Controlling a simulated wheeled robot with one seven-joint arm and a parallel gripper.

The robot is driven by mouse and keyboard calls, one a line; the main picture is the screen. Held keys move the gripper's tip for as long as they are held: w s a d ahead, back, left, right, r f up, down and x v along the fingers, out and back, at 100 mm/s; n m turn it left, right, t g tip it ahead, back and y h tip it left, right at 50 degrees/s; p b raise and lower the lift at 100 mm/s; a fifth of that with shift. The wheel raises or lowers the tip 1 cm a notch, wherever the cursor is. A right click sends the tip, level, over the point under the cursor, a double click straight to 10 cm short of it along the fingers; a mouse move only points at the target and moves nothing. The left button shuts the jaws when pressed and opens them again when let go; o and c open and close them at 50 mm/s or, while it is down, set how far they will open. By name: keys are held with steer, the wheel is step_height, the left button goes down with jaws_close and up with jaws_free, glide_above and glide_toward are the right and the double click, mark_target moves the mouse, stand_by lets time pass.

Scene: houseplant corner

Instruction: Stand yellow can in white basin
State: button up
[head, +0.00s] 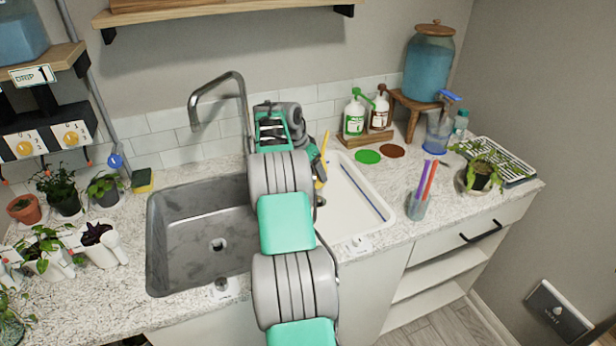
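The white basin (372,187) is the right-hand bowl of the counter sink, beside a dark grey bowl. Narrow yellow parts (320,183) show just right of my arm, at the basin's left side. They look like part of the yellow can, but most of it is hidden behind the arm. My gripper (317,165) is at the end of my arm, against these yellow parts in the picture. Its fingers are mostly hidden, so I cannot tell whether they hold the can or whether the can touches the basin floor.
The grey sink bowl (185,240) and tall faucet (241,95) are left of my arm. A cup with purple and orange sticks (418,205) stands right of the basin. Two pump bottles (354,117) stand behind it. Potted plants (62,200) crowd the left counter.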

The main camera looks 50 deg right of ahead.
steer(key=w+f, duration=0.1)
steer(key=d+f+p, duration=0.1)
steer(key=w+f, duration=0.1)
steer(key=shift+w+d+f, duration=0.25)
steer(key=shift+w+d, duration=0.05)
step_height(320, 180, down, 3)
steer(key=shift+w+d+r+p, duration=0.1)
steer(key=shift+r+p, duration=0.05)
steer(key=shift+p, duration=0.5)
steer(key=shift+f, duration=0.55)
steer(key=o, duration=1.4)
steer(key=shift+c, duration=0.2)
steer(key=shift+r, duration=0.1)
